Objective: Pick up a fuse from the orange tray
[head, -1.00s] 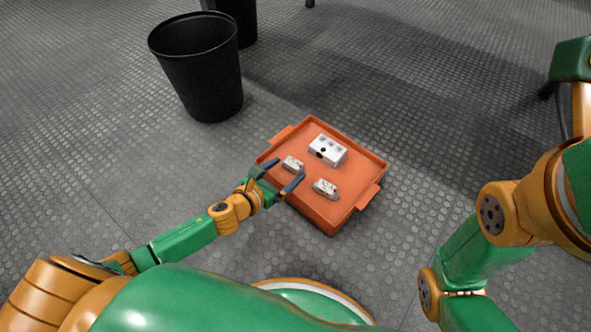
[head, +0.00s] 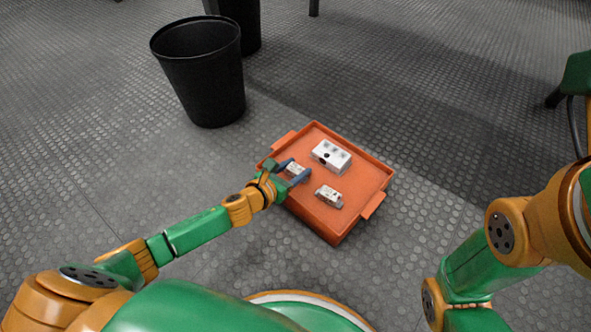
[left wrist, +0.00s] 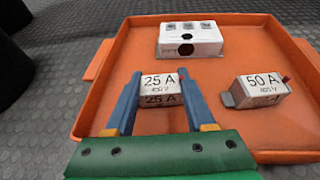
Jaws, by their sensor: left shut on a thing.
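The orange tray (head: 343,228) lies on the floor and also fills much of the left wrist view (left wrist: 112,62). My left gripper (head: 297,174) reaches into its left side. In the left wrist view, the left gripper (left wrist: 160,100) has its blue fingers on both sides of a white fuse marked 25 A (left wrist: 160,84), shut on it. That fuse (head: 296,168) is partly hidden by the fingers in the head view. A second fuse marked 50 A (left wrist: 262,88) lies to the right in the tray; it also shows in the head view (head: 328,195). My right gripper is not in view.
A white box with square and round openings (head: 331,155) sits at the tray's far side. A black bin (head: 203,75) stands behind and left of the tray, with another dark bin (head: 240,22) behind it.

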